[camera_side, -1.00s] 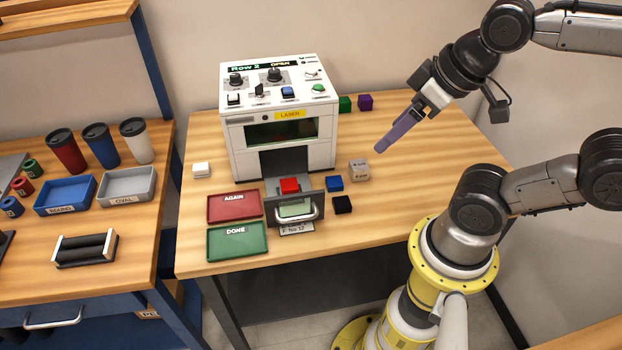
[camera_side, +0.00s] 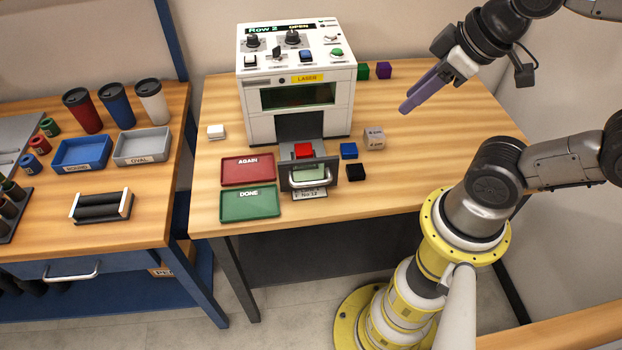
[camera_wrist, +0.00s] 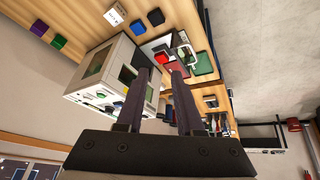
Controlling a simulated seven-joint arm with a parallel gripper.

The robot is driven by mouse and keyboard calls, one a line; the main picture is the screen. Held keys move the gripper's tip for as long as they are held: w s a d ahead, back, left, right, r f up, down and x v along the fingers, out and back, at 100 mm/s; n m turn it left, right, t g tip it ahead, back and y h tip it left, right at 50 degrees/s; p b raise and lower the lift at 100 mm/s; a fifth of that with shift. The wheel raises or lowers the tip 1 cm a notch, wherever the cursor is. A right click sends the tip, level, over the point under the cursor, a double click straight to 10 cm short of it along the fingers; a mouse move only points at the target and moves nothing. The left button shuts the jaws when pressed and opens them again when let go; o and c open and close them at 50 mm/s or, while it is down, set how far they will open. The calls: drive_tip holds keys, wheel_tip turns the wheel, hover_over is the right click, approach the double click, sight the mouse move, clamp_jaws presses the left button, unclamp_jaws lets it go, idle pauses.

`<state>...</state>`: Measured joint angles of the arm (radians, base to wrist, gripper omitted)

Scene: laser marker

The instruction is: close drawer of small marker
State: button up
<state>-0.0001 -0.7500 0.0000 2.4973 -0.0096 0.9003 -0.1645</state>
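The small marker (camera_side: 298,100) is a white box machine on the wooden table; its display reads "Row 2 OPEN". Its drawer (camera_side: 300,181) is pulled out at the front, with a silver handle, and a red cube (camera_side: 303,150) sits in it. In the wrist view the marker (camera_wrist: 118,85) and the red cube (camera_wrist: 162,58) appear beyond my fingers. My gripper (camera_side: 404,108) hangs in the air to the right of the marker, clear of the drawer. Its two fingers are apart with nothing between them, as the wrist view (camera_wrist: 160,74) also shows.
A red AGAIN tray (camera_side: 248,169) and a green DONE tray (camera_side: 249,204) lie left of the drawer. A blue cube (camera_side: 348,150), a black cube (camera_side: 355,172) and a grey block (camera_side: 374,139) stand to its right. The table's right side is free.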

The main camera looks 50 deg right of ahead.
drive_tip(key=n, duration=0.1)
drive_tip(key=w+n, duration=0.1)
drive_tip(key=n, duration=0.3)
drive_tip(key=shift+w+d+r, duration=0.2)
drive_tip(key=shift+w+r, duration=0.15)
drive_tip(key=shift+r, duration=0.05)
drive_tip(key=c, duration=0.4)
drive_tip(key=n, duration=0.1)
drive_tip(key=w+a+n, duration=0.1)
drive_tip(key=n, duration=0.1)
drive_tip(key=shift+w+f+n+g+h, duration=0.15)
drive_tip(key=shift+w+n+g+h, duration=0.15)
clamp_jaws()
drive_tip(key=w+a+f+n+g+h, duration=0.1)
drive_tip(key=w+a+f+n+g, duration=0.1)
drive_tip(key=a+f+n, duration=0.45)
drive_tip(key=w+a+f+n+g, duration=0.1)
drive_tip(key=a+f+n, duration=0.2)
drive_tip(key=a+n, duration=0.65)
drive_tip(key=w+d+f, duration=0.2)
drive_tip(key=f, duration=0.3)
drive_tip(key=w+d+f, duration=0.2)
drive_tip(key=f, duration=0.2)
drive_tip(key=shift+w+d+f+n, duration=0.3)
drive_tip(key=shift+w+f, duration=0.1)
